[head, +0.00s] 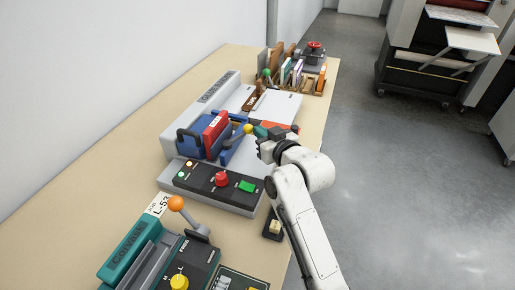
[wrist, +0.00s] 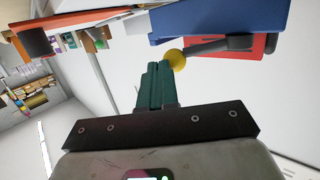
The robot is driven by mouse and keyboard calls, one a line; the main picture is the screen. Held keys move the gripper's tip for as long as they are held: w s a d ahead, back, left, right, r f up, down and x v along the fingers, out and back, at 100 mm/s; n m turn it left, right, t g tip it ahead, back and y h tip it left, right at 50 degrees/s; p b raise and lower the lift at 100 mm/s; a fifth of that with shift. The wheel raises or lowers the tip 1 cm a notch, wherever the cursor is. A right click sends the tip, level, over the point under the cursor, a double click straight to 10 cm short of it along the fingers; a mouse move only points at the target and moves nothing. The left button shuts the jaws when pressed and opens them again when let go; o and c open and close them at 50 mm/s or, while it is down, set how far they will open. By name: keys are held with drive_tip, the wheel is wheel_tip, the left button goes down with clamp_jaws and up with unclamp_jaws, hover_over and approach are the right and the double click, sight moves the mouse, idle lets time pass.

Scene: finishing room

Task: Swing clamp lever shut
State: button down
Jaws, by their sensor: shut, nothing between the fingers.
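My gripper (head: 261,131) is shut and empty, right beside the knob. In the wrist view its green fingers (wrist: 156,80) are together; they are at or very near the knob, and I cannot tell if they touch. The lever's pivot is not clear.
A blue block (head: 196,138) and a red plate (head: 216,131) stand left of the lever. A control panel (head: 207,182) with a red button (head: 221,179) lies in front. A teal machine (head: 133,246) with an orange-knobbed lever (head: 176,203) is nearer. A rack (head: 291,75) stands behind.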

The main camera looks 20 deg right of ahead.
drive_tip(key=w+n+y+b, duration=0.2)
drive_tip(key=y, duration=0.1)
drive_tip(key=shift+d+f+n+g+y, duration=0.2)
drive_tip(key=shift+n+g+y, duration=0.1)
drive_tip(key=shift+g, duration=0.1)
drive_tip(key=w+n+y+b, duration=0.1)
drive_tip(key=w+n+g+y+b, duration=0.1)
drive_tip(key=y+b, duration=0.1)
drive_tip(key=shift+a, duration=0.2)
drive_tip(key=shift+w+a+n+g+b, duration=0.15)
drive_tip(key=shift+w+n+g+b, duration=0.15)
drive_tip(key=shift+b, duration=0.2)
drive_tip(key=shift+w+a+r+b, duration=0.1)
drive_tip(key=shift+w+b, duration=0.1)
drive_tip(key=shift+b, duration=0.15)
drive_tip(key=shift+w+r, duration=0.1)
